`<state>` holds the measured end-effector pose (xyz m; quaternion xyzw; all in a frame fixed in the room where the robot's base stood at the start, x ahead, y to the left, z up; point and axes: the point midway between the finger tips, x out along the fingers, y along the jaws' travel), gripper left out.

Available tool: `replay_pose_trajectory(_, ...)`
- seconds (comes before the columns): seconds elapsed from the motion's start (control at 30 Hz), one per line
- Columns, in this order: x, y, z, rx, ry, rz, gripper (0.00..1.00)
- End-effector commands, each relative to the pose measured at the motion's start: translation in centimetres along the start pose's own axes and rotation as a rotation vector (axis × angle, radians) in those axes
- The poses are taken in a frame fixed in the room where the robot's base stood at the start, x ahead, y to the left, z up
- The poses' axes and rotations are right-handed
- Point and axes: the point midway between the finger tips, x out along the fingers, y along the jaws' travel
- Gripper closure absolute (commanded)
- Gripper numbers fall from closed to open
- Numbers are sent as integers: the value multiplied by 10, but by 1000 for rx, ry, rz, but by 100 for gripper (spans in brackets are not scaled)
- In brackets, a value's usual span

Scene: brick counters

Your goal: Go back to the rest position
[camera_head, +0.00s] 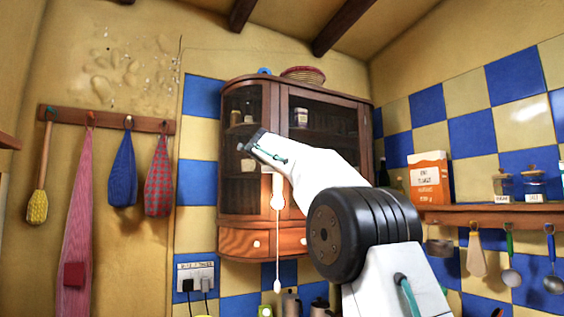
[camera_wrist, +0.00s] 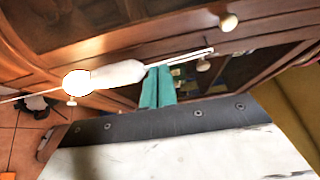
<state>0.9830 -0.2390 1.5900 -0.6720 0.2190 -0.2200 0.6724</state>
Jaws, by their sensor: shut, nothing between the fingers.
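My gripper's two teal fingers (camera_wrist: 157,87) show in the wrist view, side by side and closed together with nothing between them. They point toward the wooden corner cabinet (camera_wrist: 130,30). A bright white bulb-like piece (camera_head: 278,200) with a thin cord hangs by the arm's end. In the wrist view this piece (camera_wrist: 78,83) appears close to the fingers; I cannot tell whether they touch.
A wooden rack (camera_head: 100,118) with hanging cloths and a brush is on the left wall. A shelf (camera_head: 480,215) with an orange-white box (camera_head: 430,178) and jars is on the right, utensils hanging below. A socket (camera_head: 195,275) is at lower left. Open air lies left of the arm.

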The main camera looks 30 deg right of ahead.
Motion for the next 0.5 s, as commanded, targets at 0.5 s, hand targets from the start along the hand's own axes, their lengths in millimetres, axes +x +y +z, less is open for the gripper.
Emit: replay_pose_trajectory(0.5, -11, 1, 45, -3, -5, 1, 100)
